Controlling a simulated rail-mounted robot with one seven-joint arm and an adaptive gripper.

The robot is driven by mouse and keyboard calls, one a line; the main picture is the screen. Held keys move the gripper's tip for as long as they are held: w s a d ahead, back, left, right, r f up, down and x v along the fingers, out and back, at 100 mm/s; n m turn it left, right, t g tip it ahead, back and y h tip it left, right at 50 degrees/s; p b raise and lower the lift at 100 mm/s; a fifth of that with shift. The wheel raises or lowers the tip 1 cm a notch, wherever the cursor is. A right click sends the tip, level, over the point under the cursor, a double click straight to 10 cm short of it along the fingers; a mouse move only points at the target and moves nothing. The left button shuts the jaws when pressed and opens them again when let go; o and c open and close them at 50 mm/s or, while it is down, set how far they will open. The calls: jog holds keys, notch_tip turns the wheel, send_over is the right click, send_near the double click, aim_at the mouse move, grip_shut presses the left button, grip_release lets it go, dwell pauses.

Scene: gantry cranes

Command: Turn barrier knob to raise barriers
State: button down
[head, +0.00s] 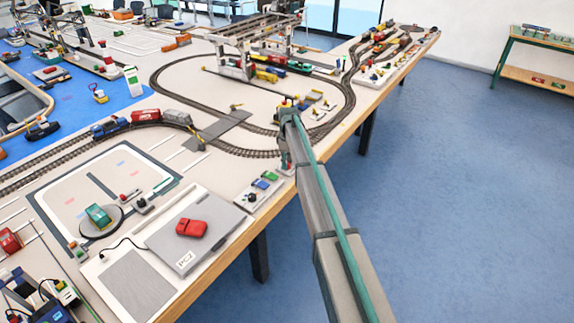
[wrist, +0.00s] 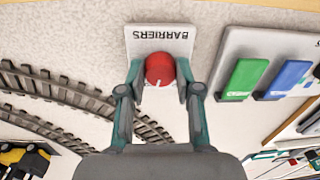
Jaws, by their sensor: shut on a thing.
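In the wrist view the barrier knob (wrist: 159,67) is a round red knob with a short white mark pointing toward the bottom of the picture. It sits on a white plate (wrist: 143,36) whose label BARRIERS reads upside down. My gripper (wrist: 162,88) has one finger on each side of the knob and is shut on it.
A panel with green (wrist: 246,76) and blue (wrist: 285,78) switches lies close to the right of the knob in the wrist view. Curved track (wrist: 75,98) runs to the left.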

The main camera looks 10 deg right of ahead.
jog(key=n+b, duration=0.1)
jog(key=n, duration=0.5)
jog(key=shift+n+b, duration=0.3)
jog(key=shift+b, duration=0.1)
jog(key=n+b, duration=0.1)
jog(key=n, duration=0.4)
jog(key=shift+h, duration=0.3)
jog(key=shift+n, duration=0.3)
jog(key=c, duration=0.8)
grip_release()
jog(key=r, duration=1.2)
jog(key=shift+w+a, duration=0.15)
jog(key=shift+w, duration=0.2)
